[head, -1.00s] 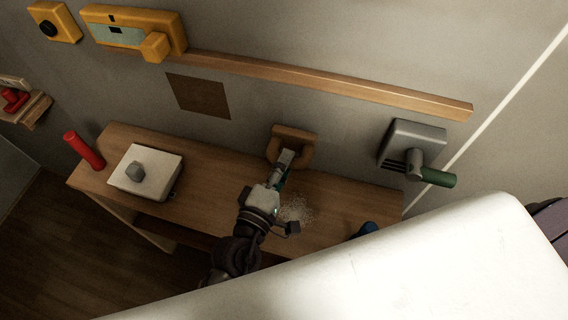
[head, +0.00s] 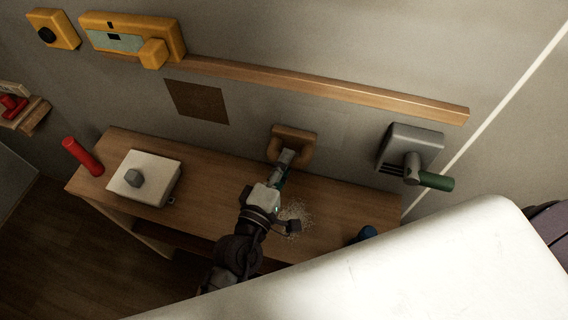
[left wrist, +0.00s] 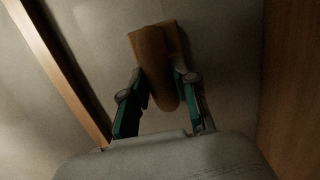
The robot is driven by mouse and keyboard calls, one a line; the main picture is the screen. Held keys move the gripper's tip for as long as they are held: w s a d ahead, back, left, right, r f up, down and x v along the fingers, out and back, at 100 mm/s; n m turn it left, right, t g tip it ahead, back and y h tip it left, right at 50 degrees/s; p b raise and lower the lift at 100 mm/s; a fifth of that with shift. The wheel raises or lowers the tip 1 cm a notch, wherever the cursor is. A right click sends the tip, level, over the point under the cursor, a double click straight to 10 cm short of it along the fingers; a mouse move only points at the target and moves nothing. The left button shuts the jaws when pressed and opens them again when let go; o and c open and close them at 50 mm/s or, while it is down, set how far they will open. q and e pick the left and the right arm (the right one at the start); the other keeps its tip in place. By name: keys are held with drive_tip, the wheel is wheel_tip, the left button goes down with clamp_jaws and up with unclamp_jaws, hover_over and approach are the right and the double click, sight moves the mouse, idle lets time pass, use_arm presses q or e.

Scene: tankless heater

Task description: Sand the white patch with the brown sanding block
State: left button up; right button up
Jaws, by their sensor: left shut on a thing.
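The brown sanding block (head: 294,139) is up against the grey wall, above the back edge of the wooden table. My left gripper (head: 284,160) is shut on it. In the left wrist view the block (left wrist: 152,45) sits between the two green-sided fingers (left wrist: 160,78), its rounded handle toward the camera. A faint pale rectangle on the wall (head: 332,128), just right of the block, looks like the white patch. Its left part seems to be behind the block, and its edges are hard to make out. My right gripper is out of view.
A wooden rail (head: 330,90) runs along the wall above the block. A grey fixture with a green handle (head: 412,155) is to the right. Pale dust (head: 296,216) lies on the table (head: 225,185). A white box (head: 150,178) and red cylinder (head: 83,156) stand left.

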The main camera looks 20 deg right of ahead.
sight(302, 169)
use_arm(q)
drive_tip(key=shift+w+d, duration=0.15)
drive_tip(key=shift+w, duration=0.05)
drive_tip(key=shift+s+d+r+p, duration=0.15)
drive_tip(key=shift+s+d+p, duration=0.35)
drive_tip(key=shift+d, duration=0.15)
drive_tip(key=shift+s+d+p, duration=0.3)
drive_tip(key=shift+s+d, duration=0.45)
drive_tip(key=shift+d, duration=0.2)
drive_tip(key=shift+w+d+p, duration=0.1)
drive_tip(key=shift+w+p, duration=0.05)
drive_tip(key=shift+p, duration=0.15)
drive_tip(key=shift+w+a, duration=0.6)
drive_tip(key=shift+a, duration=0.25)
drive_tip(key=shift+w+a, duration=0.6)
drive_tip(key=shift+a, duration=0.25)
drive_tip(key=shift+s, duration=0.1)
